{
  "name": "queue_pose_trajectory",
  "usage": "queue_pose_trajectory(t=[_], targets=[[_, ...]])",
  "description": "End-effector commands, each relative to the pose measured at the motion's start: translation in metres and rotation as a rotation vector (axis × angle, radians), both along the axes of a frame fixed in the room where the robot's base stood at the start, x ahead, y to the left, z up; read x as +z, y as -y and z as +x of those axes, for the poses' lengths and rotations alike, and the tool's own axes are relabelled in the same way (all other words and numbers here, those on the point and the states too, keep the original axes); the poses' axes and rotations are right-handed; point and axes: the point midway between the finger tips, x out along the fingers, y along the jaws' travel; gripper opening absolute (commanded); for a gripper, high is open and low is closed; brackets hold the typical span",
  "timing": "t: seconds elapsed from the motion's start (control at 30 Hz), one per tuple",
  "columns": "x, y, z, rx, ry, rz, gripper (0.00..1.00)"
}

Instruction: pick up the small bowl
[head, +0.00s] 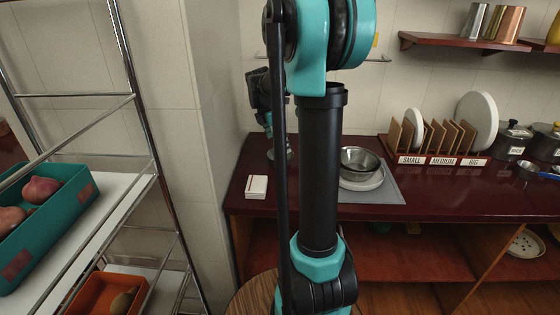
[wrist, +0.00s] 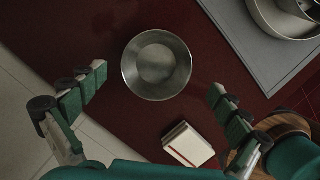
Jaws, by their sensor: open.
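A small round metal bowl (wrist: 156,64) sits on the dark red counter in the wrist view, apart from the grey mat. My gripper (wrist: 158,79) is open and empty. Its two fingers stand wide apart, one to the left and one to the right of the bowl, and neither visibly touches it. The height of the fingers above the counter is hard to tell.
A white box (head: 256,187) lies near the counter's front edge, close to the bowl; it also shows in the wrist view (wrist: 188,145). Stacked metal bowls (head: 359,159) stand on the grey mat (head: 384,192). A plate rack (head: 440,160) stands further right.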

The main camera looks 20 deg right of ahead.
Motion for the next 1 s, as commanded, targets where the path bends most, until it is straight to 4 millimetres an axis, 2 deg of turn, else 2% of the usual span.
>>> queue_pose_trajectory(t=[0.17,0.4,0.5,0.77,0.83,1.0], targets=[[-0.011,0.001,0.001,0.0,0.0,0.0,1.0],[-0.044,0.004,0.005,-0.001,0.0,0.0,1.0],[-0.053,0.007,0.005,-0.001,0.0,0.0,1.0],[-0.056,0.008,0.005,-0.001,0.0,0.0,1.0],[-0.056,0.008,0.005,0.0,0.0,0.0,0.95],[-0.056,0.008,0.005,0.0,0.0,0.0,0.74]])
